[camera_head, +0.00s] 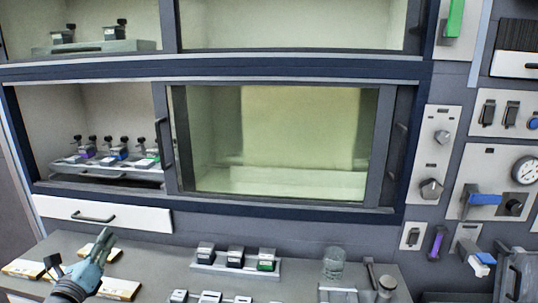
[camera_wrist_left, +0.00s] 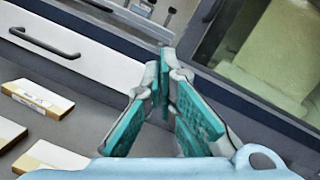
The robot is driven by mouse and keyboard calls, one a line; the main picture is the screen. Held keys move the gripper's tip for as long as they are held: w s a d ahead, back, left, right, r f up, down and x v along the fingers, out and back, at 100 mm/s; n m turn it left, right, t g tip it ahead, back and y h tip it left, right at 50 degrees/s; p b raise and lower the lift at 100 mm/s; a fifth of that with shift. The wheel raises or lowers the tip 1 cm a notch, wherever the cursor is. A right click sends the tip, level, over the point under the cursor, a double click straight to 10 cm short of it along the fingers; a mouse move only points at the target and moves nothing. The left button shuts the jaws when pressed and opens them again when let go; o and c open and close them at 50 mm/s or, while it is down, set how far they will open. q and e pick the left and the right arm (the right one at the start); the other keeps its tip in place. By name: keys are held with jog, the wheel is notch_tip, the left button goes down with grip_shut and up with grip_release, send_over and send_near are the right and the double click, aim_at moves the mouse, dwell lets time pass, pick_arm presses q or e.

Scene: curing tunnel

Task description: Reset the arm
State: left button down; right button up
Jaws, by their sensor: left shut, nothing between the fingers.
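My left gripper (camera_head: 104,236) comes in from the lower left of the head view, above the left part of the grey worktop (camera_head: 170,250) and in front of the white drawer (camera_head: 70,213). In the left wrist view, the gripper's green-padded fingers (camera_wrist_left: 168,75) come together at their tips. They are shut with nothing between them. My right gripper is in neither view.
Flat boxes (camera_head: 118,288) lie beside and under my left gripper. A rack of small dark-topped holders (camera_head: 235,263) and a glass jar (camera_head: 333,262) stand to the right. The glazed tunnel door (camera_head: 280,145) is behind; switches and knobs (camera_head: 430,188) line the right wall.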

pick_arm(q)
jog(key=s+d+f+n+g+y, duration=0.3)
jog(key=s+f+n+g, duration=0.2)
jog(key=s+f+n, duration=0.55)
jog(key=s+d+f+n+g+y, duration=0.2)
jog(key=s+d+f+n+g, duration=0.2)
jog(key=s+f+n, duration=0.65)
jog(key=s+d+f+n+g+h, duration=0.2)
jog(key=s+d+n+g+h, duration=0.15)
jog(key=s+d, duration=0.4)
jog(key=s+d+f+n+g+h, duration=0.2)
jog(key=s+d+f+n+g, duration=0.25)
jog(key=s, duration=0.45)
jog(key=s+x, duration=0.2)
jog(key=x, duration=0.6)
jog(key=s+f+x, duration=0.1)
jog(key=s+x, duration=0.1)
jog(key=x, duration=0.7)
jog(key=s+f+g, duration=0.1)
jog(key=s+f, duration=1.1)
jog(key=s, duration=0.3)
jog(key=shift+f+n+g, duration=0.3)
jog(key=shift+n, duration=0.1)
jog(key=shift+a, duration=0.15)
